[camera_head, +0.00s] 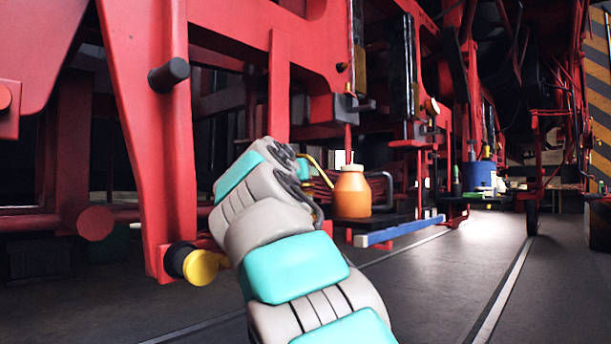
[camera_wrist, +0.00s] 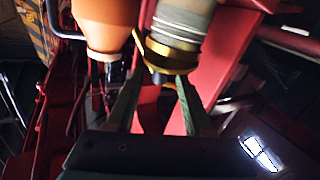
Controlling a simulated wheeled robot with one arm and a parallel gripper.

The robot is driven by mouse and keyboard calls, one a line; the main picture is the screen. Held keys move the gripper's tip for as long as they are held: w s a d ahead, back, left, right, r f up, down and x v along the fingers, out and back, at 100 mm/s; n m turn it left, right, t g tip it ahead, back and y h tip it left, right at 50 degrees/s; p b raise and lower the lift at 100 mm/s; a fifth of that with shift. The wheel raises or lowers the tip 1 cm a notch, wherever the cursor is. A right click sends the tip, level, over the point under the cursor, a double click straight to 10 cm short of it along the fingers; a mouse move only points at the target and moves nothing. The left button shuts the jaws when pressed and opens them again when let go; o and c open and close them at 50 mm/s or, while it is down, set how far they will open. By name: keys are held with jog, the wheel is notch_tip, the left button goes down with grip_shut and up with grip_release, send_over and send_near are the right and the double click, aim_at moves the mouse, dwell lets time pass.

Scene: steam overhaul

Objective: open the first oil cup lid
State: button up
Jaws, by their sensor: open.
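In the wrist view, a grey ribbed cylinder with a brass rim (camera_wrist: 172,48) is at the top centre; I cannot tell whether it is the first oil cup or its lid. My gripper (camera_wrist: 160,84) is open, its two dark fingers pointing at the brass rim. A small dark piece shows under the rim between the fingertips; contact cannot be judged. In the head view, my grey and teal arm reaches to the red frame and hides my gripper. No oil cup lid can be clearly made out there.
An orange bottle (camera_head: 352,192) stands on a dark shelf right of my arm; an orange body (camera_wrist: 107,25) is close by in the wrist view. A yellow-ended peg (camera_head: 201,267) juts out at lower left. Red frame members (camera_head: 150,130) surround my arm.

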jog(key=shift+w+d+p, duration=0.2)
jog(key=shift+w+p, duration=0.05)
jog(key=shift+w, duration=0.85)
jog(key=shift+w+d+p, duration=0.2)
jog(key=shift+w+p, duration=0.05)
jog(key=shift+w, duration=0.8)
grip_shut()
